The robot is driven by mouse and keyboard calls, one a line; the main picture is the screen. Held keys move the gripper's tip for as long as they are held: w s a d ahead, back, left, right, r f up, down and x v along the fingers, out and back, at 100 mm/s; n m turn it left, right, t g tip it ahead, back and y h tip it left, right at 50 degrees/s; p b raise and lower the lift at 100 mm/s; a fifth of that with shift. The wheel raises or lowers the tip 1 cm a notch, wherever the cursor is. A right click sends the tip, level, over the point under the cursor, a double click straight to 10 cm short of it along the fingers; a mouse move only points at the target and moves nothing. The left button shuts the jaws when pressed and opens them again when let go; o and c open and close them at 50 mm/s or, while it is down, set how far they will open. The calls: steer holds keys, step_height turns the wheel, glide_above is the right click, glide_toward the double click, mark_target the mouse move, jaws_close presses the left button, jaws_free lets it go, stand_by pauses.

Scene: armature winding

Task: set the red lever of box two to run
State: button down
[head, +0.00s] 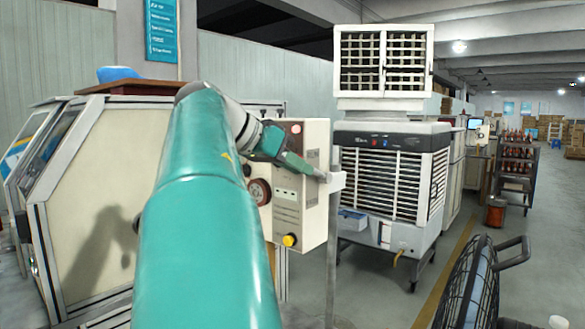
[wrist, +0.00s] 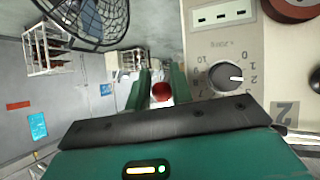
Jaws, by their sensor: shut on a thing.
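Box two (head: 312,205) is a beige control box with a grey "2" label in the wrist view (wrist: 285,113). The red lever's round red knob (wrist: 161,91) sits between the two green fingers of my gripper (wrist: 161,78), which are shut on it. In the head view my gripper (head: 318,174) reaches across the front of the box to its right side. The lever cannot be made out there, so I cannot tell its setting. The lever's shaft and any run mark are hidden in the wrist view.
A dark dial (wrist: 225,77) with a number scale is on the box face close beside my gripper. A yellow knob (head: 289,240) is low on the box. A grey post (head: 334,240) stands right of it. An air cooler (head: 392,185) stands behind; a black fan (head: 470,285) is at front right.

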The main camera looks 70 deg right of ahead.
steer(key=shift+s+d+r, duration=0.1)
steer(key=shift+s+r, duration=0.1)
steer(key=shift+r, duration=0.45)
steer(key=c, duration=1.6)
jaws_free()
steer(key=o, duration=0.3)
steer(key=shift+d+f, duration=0.15)
steer(key=shift+d, duration=0.1)
steer(key=shift+w+a, duration=0.1)
steer(key=shift+a, duration=0.15)
steer(key=shift+d, duration=0.1)
steer(key=v, duration=1.4)
steer(key=shift+f, duration=0.2)
